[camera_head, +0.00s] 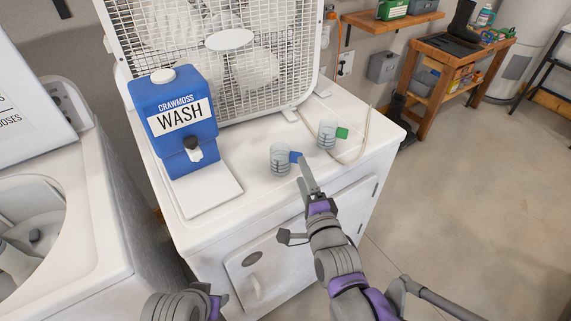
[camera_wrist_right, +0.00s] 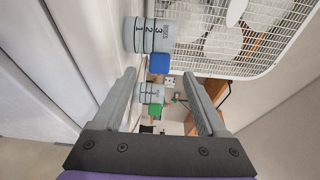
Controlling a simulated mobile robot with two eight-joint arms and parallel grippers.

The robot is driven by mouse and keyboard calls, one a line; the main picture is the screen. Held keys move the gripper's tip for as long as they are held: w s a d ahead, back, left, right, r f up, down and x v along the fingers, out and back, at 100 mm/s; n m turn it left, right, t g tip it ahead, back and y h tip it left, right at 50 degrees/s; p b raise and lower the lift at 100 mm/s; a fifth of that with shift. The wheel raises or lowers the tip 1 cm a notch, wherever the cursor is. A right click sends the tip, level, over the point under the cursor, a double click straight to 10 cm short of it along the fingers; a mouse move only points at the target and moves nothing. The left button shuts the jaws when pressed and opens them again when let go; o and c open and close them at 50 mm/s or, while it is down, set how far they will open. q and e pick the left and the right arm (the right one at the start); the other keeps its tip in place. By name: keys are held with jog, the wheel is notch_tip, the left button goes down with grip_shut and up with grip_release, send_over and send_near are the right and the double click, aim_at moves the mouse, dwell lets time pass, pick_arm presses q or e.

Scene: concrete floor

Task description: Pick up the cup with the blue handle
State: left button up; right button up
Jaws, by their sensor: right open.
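The cup with the blue handle (camera_head: 279,160) stands upright on the white appliance top, its blue handle (camera_head: 295,156) pointing right. In the right wrist view this cup (camera_wrist_right: 150,35) is at the top, with its blue handle (camera_wrist_right: 158,63) just past the fingertips. A similar cup with a green handle (camera_head: 327,135) stands behind and to the right. My right gripper (camera_head: 306,175) is open and empty, close to the blue handle; exact contact is unclear. My left gripper (camera_head: 205,303) shows only partly at the bottom edge, and its fingers are not clear.
A blue detergent dispenser (camera_head: 176,115) stands left on the appliance top (camera_head: 235,190), near a big white box fan (camera_head: 232,85) at the back. A pale cord (camera_head: 362,145) lies at right. An open washer (camera_head: 28,225) is at left.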

aim_at(286, 161)
jog(key=x, duration=0.4)
jog(key=shift+w+a+r, duration=0.1)
jog(key=shift+w, duration=0.15)
jog(key=shift+x, duration=2.75)
jog(key=shift+d, duration=0.2)
grip_shut()
